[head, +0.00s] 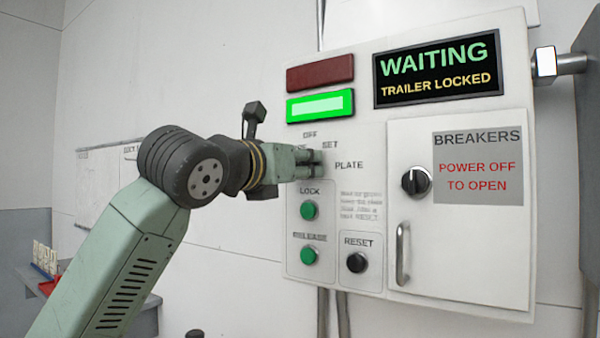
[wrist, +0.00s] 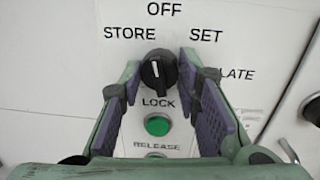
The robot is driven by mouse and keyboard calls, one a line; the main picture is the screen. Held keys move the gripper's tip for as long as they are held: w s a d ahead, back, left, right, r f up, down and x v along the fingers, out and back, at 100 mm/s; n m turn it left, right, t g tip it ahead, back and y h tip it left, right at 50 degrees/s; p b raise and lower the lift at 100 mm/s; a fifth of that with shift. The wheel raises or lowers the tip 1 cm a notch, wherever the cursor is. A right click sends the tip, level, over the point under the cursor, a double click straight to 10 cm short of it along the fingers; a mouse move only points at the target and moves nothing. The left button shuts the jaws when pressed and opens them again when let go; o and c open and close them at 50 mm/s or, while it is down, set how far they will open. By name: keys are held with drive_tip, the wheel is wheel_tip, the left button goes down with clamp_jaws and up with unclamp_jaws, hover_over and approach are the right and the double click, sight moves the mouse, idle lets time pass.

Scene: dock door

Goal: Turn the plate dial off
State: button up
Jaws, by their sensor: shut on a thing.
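The plate dial (wrist: 158,70) is a round black knob with a white pointer line, below the printed words STORE, OFF and SET. In the wrist view its line stands nearly upright, tilted slightly left, roughly towards OFF. My gripper (wrist: 160,78) has its two purple-padded fingers on either side of the knob and is shut on it. In the head view my gripper (head: 312,163) is at the panel beside the word PLATE and hides the dial.
Below the dial are the green LOCK button (head: 309,210), the green RELEASE button (head: 308,255) and the black RESET button (head: 357,262). Right is the breaker door with a black knob (head: 416,182) and handle (head: 402,254). The display (head: 438,70) reads WAITING, TRAILER LOCKED; a green lamp (head: 320,105) is lit.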

drive_tip(key=shift+m+b, duration=0.35)
drive_tip(key=shift+m, duration=0.85)
drive_tip(key=o, duration=1.2)
drive_tip(key=shift+c, duration=0.2)
drive_tip(key=v, duration=1.2)
drive_tip(key=shift+a, duration=0.15)
